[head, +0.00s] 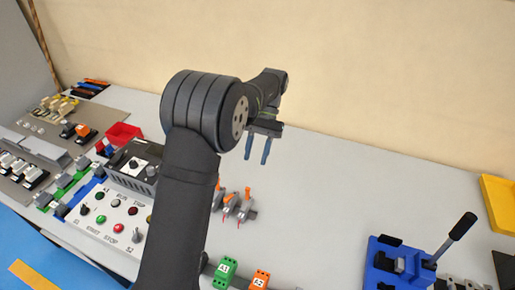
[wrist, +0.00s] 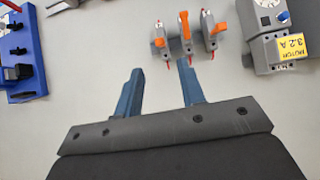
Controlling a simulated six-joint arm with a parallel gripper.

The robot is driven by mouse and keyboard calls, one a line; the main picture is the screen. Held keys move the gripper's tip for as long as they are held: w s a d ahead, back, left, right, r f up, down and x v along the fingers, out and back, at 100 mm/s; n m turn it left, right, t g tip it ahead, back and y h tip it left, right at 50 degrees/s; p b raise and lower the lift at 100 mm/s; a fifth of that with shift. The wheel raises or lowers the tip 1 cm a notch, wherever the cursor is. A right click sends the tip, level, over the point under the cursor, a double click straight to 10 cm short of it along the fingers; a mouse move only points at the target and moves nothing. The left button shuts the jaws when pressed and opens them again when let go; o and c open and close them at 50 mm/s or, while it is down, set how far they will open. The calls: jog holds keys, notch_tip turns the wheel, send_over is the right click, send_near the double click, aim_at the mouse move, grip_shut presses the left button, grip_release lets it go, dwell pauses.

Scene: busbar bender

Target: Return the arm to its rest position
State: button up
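My gripper (head: 258,147) is raised above the table in the head view, with its two blue fingers pointing down. The fingers also show in the wrist view (wrist: 160,90), spread apart with nothing between them. My gripper is open and empty. The grey-white table (head: 330,200) lies below it. My arm is bent, its upper link covering part of the table's middle in the head view.
A blue bending tool (head: 390,262) with a black lever stands at the front right. Orange-levered connectors (wrist: 185,35) sit near the fingers. A control panel (head: 110,215) stands left, a red bin (head: 123,134) behind it, a yellow bin (head: 500,200) far right. The table's right-middle is clear.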

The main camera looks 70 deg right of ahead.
aim_at(248, 188)
jog(key=shift+d+r, duration=0.4)
jog(key=shift+r, duration=0.15)
jog(key=shift+f, duration=0.1)
jog(key=x, duration=1.2)
jog(key=shift+a, duration=0.1)
dwell(0.4)
